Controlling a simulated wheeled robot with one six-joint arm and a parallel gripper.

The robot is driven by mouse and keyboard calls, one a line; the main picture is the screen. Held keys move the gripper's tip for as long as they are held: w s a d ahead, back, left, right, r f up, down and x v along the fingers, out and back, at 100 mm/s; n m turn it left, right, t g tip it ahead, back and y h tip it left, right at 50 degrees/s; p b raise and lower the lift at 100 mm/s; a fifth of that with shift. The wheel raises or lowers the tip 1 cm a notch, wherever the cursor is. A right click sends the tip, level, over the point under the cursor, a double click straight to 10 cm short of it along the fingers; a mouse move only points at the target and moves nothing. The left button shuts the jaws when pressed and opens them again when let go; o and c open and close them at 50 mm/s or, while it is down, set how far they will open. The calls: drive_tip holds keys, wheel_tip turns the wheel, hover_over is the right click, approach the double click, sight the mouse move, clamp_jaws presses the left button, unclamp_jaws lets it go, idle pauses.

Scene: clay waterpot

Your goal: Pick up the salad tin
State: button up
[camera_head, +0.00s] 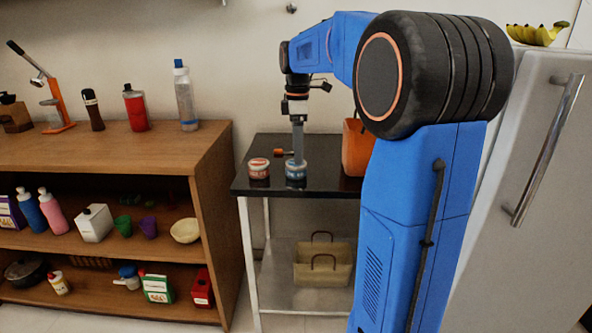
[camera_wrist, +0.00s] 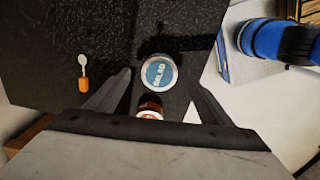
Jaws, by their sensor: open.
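Two short round tins stand on the black-topped table. One is a blue tin (camera_head: 296,172) with a pale label; its round top with lettering also shows in the wrist view (camera_wrist: 159,73). The other is a red tin (camera_head: 259,169), just left of it, partly seen in the wrist view (camera_wrist: 150,108). The lettering is too small to read, so I cannot tell for sure which is the salad tin. My gripper (camera_head: 297,156) points down over the blue tin. In the wrist view my open fingers (camera_wrist: 161,80) lie either side of the blue tin, with no grip on it visible.
A small orange-handled item (camera_head: 284,152) lies behind the tins. An orange container (camera_head: 356,149) stands to the right on the black table (camera_head: 325,184). A wooden shelf (camera_head: 130,160) with bottles is at left, a white fridge (camera_head: 520,130) at right.

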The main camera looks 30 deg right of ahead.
sight(296, 169)
drive_tip(key=shift+w+f, duration=0.1)
drive_tip(key=shift+f, duration=2.9)
drive_tip(key=c, duration=1.3)
